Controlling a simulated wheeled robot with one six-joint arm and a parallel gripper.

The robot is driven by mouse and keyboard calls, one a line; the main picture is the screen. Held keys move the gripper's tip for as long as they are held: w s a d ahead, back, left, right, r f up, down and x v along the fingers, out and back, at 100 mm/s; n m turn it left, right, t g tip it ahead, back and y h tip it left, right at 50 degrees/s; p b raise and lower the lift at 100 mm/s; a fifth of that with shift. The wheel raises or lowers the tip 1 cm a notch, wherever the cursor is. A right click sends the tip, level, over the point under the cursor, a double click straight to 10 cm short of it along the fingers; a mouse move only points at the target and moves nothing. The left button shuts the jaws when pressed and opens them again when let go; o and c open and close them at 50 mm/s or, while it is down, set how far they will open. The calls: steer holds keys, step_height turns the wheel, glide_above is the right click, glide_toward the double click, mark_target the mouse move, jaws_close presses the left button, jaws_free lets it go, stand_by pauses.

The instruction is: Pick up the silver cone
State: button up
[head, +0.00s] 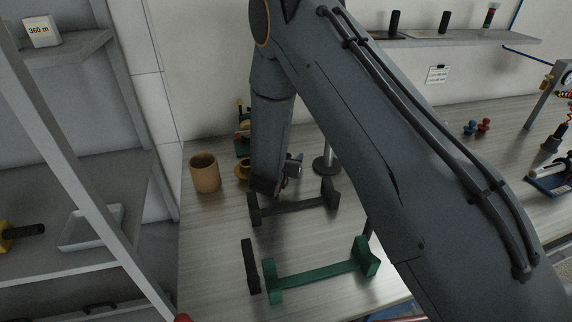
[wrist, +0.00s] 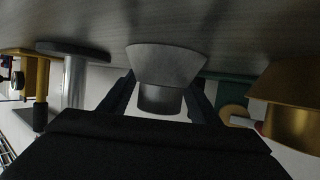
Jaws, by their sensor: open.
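The silver cone (wrist: 166,64) shows in the middle of the wrist view, its wide end against the grey table surface and its narrower cylindrical part towards me. My gripper (wrist: 160,92) is open, with one dark finger on each side of the cone's narrow part. Whether either finger touches it I cannot tell. In the head view my gripper (head: 266,186) is low over the table, behind the dark rack; the cone is not clearly visible there, largely hidden by my arm.
A post on a round base (head: 325,163) stands just right of my gripper. A gold object (wrist: 288,100) is close on the other side. A tan cup (head: 205,174) stands left. A dark rack (head: 294,206) and a green rack (head: 318,272) lie in front.

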steer(key=shift+w+d+f, duration=0.1)
steer(key=shift+w, duration=0.15)
steer(key=shift+c, duration=0.4)
steer(key=c, duration=1.1)
steer(key=shift+c, duration=0.2)
